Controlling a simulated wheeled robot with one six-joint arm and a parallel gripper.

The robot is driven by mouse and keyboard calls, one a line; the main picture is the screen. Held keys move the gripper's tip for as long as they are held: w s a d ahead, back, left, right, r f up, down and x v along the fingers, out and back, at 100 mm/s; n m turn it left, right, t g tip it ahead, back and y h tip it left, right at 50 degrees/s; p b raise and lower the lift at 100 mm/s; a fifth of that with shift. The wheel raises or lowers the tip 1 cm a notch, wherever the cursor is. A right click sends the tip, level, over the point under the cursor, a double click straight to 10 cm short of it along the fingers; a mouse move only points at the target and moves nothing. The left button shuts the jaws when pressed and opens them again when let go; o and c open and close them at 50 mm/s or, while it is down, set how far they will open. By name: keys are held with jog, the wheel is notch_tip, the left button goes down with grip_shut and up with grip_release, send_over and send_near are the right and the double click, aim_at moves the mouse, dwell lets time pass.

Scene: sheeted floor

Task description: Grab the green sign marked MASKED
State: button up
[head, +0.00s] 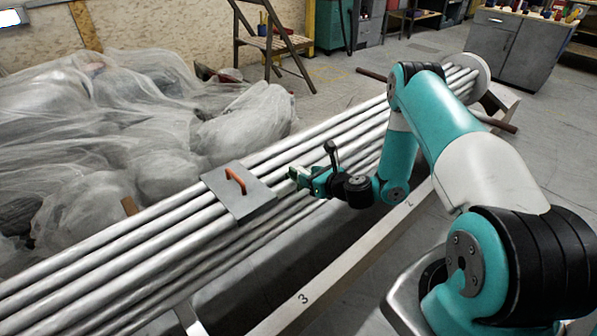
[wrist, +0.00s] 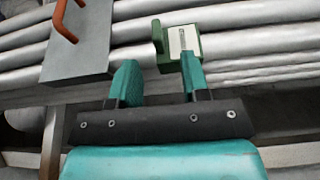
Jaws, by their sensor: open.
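A small green sign (wrist: 163,57) with a white face lies on or just above the grey pipes in the wrist view. A grey vertical mark shows on its face, but I cannot read any lettering. A green upright piece stands at its left edge. My gripper (wrist: 158,66) is open, with its teal fingers pointing at the sign's near side. The right finger overlaps the face in the picture and hides part of it; I cannot tell whether it touches. In the head view my gripper (head: 303,180) is over the pipes, and the sign is small beside its tips.
A grey plate (head: 222,186) with an orange handle (head: 236,180) lies on the pipes left of my gripper. Sheeted heaps (head: 120,130) lie behind; a wooden chair (head: 268,42) stands beyond.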

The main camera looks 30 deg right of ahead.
aim_at(297, 172)
jog(key=x, duration=0.7)
jog(key=shift+w+a+b, duration=0.1)
jog(key=shift+a+b, duration=0.1)
jog(key=shift+b, duration=0.1)
grip_shut()
